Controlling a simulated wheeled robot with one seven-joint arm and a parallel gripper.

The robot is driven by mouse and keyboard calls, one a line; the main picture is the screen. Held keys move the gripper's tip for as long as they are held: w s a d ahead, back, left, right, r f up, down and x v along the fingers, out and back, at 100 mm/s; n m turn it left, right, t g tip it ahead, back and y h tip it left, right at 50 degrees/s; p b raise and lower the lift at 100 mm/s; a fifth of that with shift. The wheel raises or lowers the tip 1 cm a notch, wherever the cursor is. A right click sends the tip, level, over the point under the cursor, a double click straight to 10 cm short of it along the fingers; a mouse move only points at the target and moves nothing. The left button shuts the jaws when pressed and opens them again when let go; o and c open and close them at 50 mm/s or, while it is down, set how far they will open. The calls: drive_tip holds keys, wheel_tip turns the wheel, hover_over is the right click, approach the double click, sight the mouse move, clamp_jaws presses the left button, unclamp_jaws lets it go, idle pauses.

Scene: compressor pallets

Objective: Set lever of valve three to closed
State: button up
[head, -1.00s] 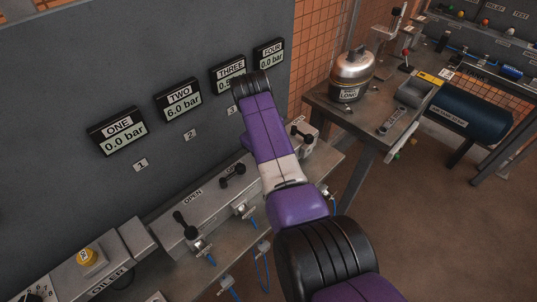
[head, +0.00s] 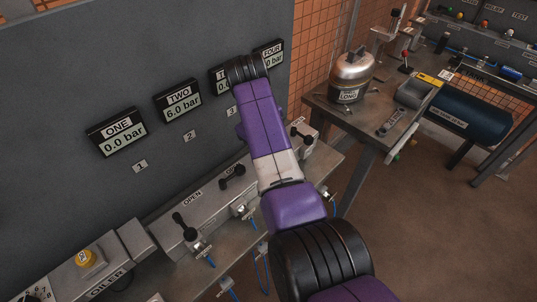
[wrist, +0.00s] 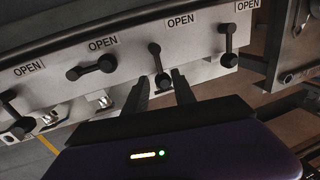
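In the wrist view my gripper (wrist: 160,78) points at the valve panel (wrist: 130,75). Its two dark fingers are apart, one on each side of the lower end of the valve three lever (wrist: 156,62). I cannot tell whether either finger touches it. This black lever is third from the left and hangs roughly downward, below and left of an OPEN label (wrist: 181,20). In the head view my arm hides this lever and my gripper. The gauge of valve three (head: 219,77) is mostly covered by my arm, so its reading is hidden.
The valve two lever (wrist: 92,68) lies sideways on the left, and the valve four lever (wrist: 228,48) stands close on the right. The valve one lever (head: 185,227) is further left. Gauge two (head: 178,100) reads 6.0 bar. A tank (head: 351,75) stands on a side table.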

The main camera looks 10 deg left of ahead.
drive_tip(key=r, duration=0.3)
drive_tip(key=shift+s+a+r, duration=0.15)
drive_tip(key=shift+s+r, duration=0.05)
drive_tip(key=shift+s, duration=0.1)
